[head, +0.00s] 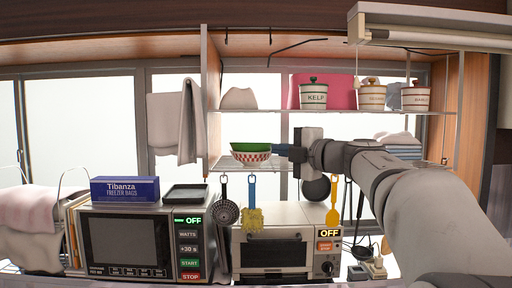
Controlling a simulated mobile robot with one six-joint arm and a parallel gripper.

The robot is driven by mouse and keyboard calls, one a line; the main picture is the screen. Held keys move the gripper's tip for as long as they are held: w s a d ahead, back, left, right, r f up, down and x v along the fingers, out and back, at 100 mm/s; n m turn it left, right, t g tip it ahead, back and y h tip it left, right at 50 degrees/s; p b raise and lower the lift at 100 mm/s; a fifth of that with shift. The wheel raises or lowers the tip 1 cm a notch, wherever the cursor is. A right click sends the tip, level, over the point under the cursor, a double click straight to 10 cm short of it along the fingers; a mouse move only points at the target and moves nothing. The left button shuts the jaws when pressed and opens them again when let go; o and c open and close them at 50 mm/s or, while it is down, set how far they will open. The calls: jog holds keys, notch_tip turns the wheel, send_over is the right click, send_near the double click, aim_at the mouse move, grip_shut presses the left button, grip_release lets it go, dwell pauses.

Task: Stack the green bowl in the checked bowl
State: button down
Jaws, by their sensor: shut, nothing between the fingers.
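The checked bowl (251,157), red and white, sits on the lower wire shelf of the dish rack. The green bowl (251,146) is inside it, with its green rim showing above the checked rim. My gripper (282,150) reaches in from the right, its tips close to the right side of the two bowls. It is shut with nothing held. I cannot tell whether the tips touch a bowl rim.
The upper shelf (330,112) holds several lidded jars, including the KELP jar (314,96). Utensils hang below the lower shelf, in front of a toaster oven (274,252). A microwave (130,243) stands at left with a blue box (125,190) on top.

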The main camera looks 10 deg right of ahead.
aim_at(259, 145)
jog(key=p+x, duration=0.1)
jog(key=x, duration=0.2)
jog(key=w+d+p+x, duration=0.1)
jog(key=x, duration=0.3)
jog(key=d+p+x, duration=0.1)
jog(key=x, duration=0.3)
jog(key=shift+w+d+p, duration=0.15)
jog(key=shift+w+p, duration=0.1)
jog(key=shift+p, duration=0.1)
jog(key=shift+w, duration=0.35)
